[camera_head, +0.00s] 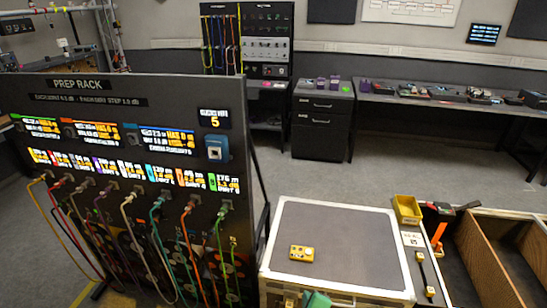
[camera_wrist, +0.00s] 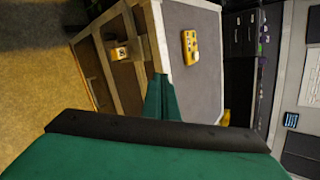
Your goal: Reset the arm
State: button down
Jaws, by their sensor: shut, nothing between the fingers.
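My gripper (camera_wrist: 161,98) shows in the wrist view as green fingers pressed together, with nothing between them. In the head view only a small green part of my gripper (camera_head: 317,299) shows at the bottom edge, in front of the grey-topped case (camera_head: 330,235). A yellow handheld device (camera_head: 302,253) with buttons lies on the case top, apart from my gripper. The device also shows in the wrist view (camera_wrist: 190,46), beyond the fingertips. Most of my arm is out of view.
A black prep rack (camera_head: 110,120) with several coloured cables stands at the left. A yellow bin (camera_head: 407,209) and an open wooden-walled crate (camera_head: 483,265) are right of the case. A drawer cabinet (camera_head: 322,125) and a long bench (camera_head: 450,103) stand behind, with clear floor before them.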

jog(key=s+a+f+n+t, duration=0.1)
jog(key=s+a+f+n, duration=0.2)
jog(key=s+n, duration=0.35)
jog(key=s+a+f+n+t, duration=0.1)
jog(key=s+a+f+n, duration=0.2)
jog(key=s, duration=0.7)
jog(key=s+a+r+n+t, duration=0.1)
jog(key=s+a+r+n, duration=0.1)
jog(key=s+r+n, duration=0.3)
jog(key=s+a+r+n+t, duration=0.2)
jog(key=s+r+n, duration=0.4)
jog(key=s, duration=0.8)
jog(key=n, duration=0.3)
jog(key=shift+s, duration=0.25)
